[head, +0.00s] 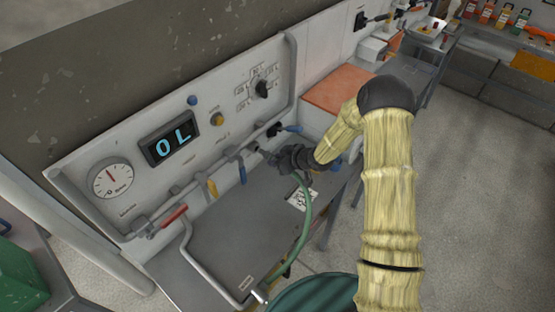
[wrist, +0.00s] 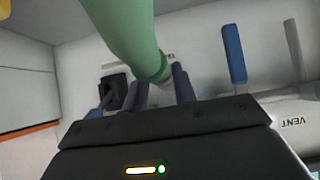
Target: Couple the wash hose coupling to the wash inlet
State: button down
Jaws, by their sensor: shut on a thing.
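My gripper (head: 292,160) is close to the pipe run along the foot of the panel. It is shut on the end of the green wash hose (head: 307,212). In the wrist view the hose (wrist: 125,35) runs down between the two fingers (wrist: 158,88). The coupling at its end is mostly hidden by the fingers and the hose. A grey pipe stub (head: 256,147) lies just left of the gripper. It may be the wash inlet, but its mouth is hidden. I cannot tell whether the coupling touches it.
Blue-handled levers (head: 242,173) and a red-handled lever (head: 174,216) stick out from the pipes. A bent grey tube (head: 200,262) stands at the front left. The wrist view shows a blue lever (wrist: 234,55) and a VENT label (wrist: 298,121) at right.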

aim_at(269, 154)
jog(key=shift+w+a, duration=0.6)
jog(key=shift+a, duration=0.2)
jog(key=shift+w+a, duration=0.6)
jog(key=shift+a, duration=0.2)
dwell(0.8)
jog(key=c, duration=1.1)
grip_release()
jog(key=shift+o, duration=0.2)
jog(key=b+v, duration=0.2)
jog(key=v, duration=1.5)
jog(key=shift+d+b, duration=0.2)
jog(key=shift+b, duration=0.15)
jog(key=shift+s, duration=0.15)
